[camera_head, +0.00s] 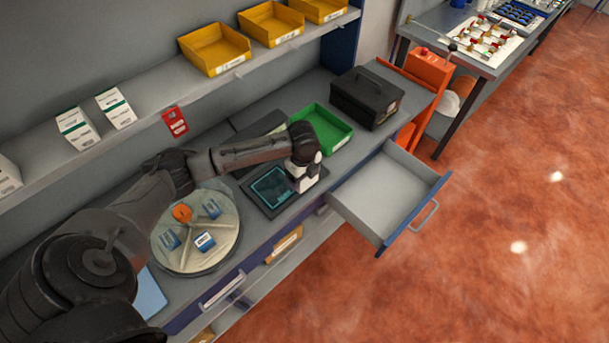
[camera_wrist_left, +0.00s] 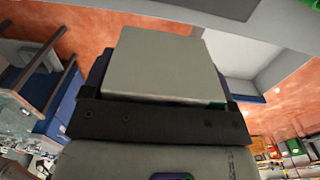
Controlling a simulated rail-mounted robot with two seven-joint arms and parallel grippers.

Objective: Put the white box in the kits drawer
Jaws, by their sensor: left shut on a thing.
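My left gripper (camera_head: 306,182) is shut on the white box (camera_wrist_left: 165,62), which fills the middle of the left wrist view. In the head view the gripper points down above the counter, beside the dark pad with a teal screen, and largely hides the box. An open, empty-looking drawer (camera_head: 372,192) with a blue front juts out from the counter, to the right of the gripper. It also shows behind the box in the wrist view (camera_wrist_left: 236,62). I cannot read a label on the drawer. My right gripper is not in view.
A round turntable (camera_head: 215,253) with small blue-and-white packets stands on the counter. A green bin (camera_head: 327,131) and a black case (camera_head: 366,98) are behind the drawer. White cartons (camera_head: 78,130), a red tag and yellow bins (camera_head: 214,48) line the shelf. The floor beyond the drawer is clear.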

